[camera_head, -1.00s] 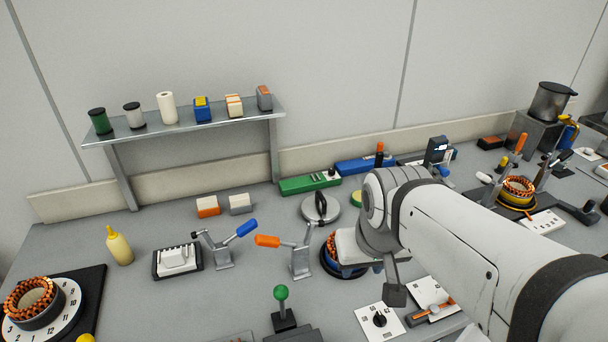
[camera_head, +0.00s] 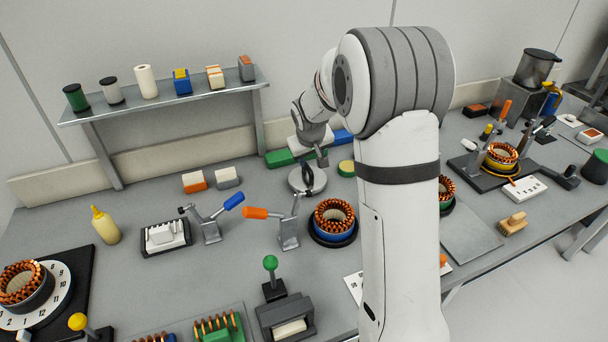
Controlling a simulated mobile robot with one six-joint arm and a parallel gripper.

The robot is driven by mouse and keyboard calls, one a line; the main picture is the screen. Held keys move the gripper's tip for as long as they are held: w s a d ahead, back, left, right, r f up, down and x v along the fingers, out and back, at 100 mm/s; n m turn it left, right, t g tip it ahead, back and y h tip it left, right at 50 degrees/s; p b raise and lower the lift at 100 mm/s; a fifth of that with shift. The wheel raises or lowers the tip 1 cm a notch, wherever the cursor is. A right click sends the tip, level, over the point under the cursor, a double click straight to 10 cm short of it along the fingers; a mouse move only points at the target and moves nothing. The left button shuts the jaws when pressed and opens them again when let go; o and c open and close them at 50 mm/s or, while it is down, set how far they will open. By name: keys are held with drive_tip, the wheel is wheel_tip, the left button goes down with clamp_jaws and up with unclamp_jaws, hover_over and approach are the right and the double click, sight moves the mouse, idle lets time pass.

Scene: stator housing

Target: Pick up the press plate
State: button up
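The press plate (camera_head: 296,181) is a round, light metal disc with an upright black loop handle. It lies on the bench left of my arm, behind the clamp with the orange handle. My gripper (camera_head: 314,159) is just above and behind the plate, pointing down. It looks apart from the handle, but the gap is hard to judge. One dark finger shows clearly; the opening between the fingers is too small to make out.
Toggle clamps with orange (camera_head: 262,213) and blue (camera_head: 228,203) handles stand in front and to the left. A copper-wound stator (camera_head: 334,217) sits right of the orange-handled clamp. Green and blue boxes lie behind the gripper. A metal shelf (camera_head: 165,97) stands at the back left.

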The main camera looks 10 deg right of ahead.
sight(307, 166)
drive_tip(key=shift+w+a+r+p+x, duration=0.15)
drive_tip(key=shift+w+p+x, duration=0.15)
drive_tip(key=shift+x, duration=1.35)
drive_tip(key=shift+w+a+r+p+x, duration=0.15)
drive_tip(key=shift+p+x, duration=0.25)
drive_tip(key=shift+x, duration=1.25)
drive_tip(key=shift+w+a+f+p+x, duration=0.1)
drive_tip(key=shift+w+a+p+x, duration=0.2)
drive_tip(key=shift+x, duration=1.35)
drive_tip(key=shift+d+r, duration=0.1)
drive_tip(key=shift+d, duration=0.05)
drive_tip(key=shift+c, duration=0.2)
clamp_jaws()
